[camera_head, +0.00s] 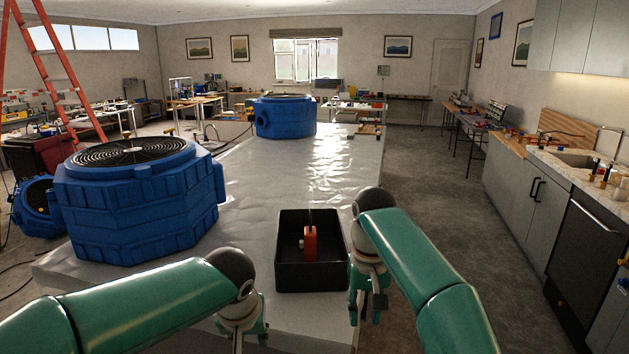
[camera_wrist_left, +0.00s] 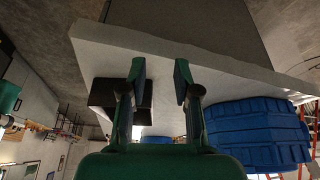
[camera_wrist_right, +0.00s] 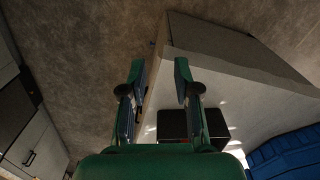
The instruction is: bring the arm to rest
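My left gripper (camera_wrist_left: 160,82) is open and empty in the left wrist view, with a gap between its fingers. My right gripper (camera_wrist_right: 159,82) is open and empty in the right wrist view. In the head view my right gripper (camera_head: 368,305) hangs just right of the black tray, by the table's right edge. Neither gripper visibly touches anything.
A black tray (camera_head: 284,279) holding an orange-red object (camera_head: 310,243) stands on the white-covered table (camera_head: 262,185). A large blue fan unit (camera_head: 140,205) stands at the table's left, another blue unit (camera_head: 285,117) at its far end. Grey floor (camera_head: 425,170) lies open to the right.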

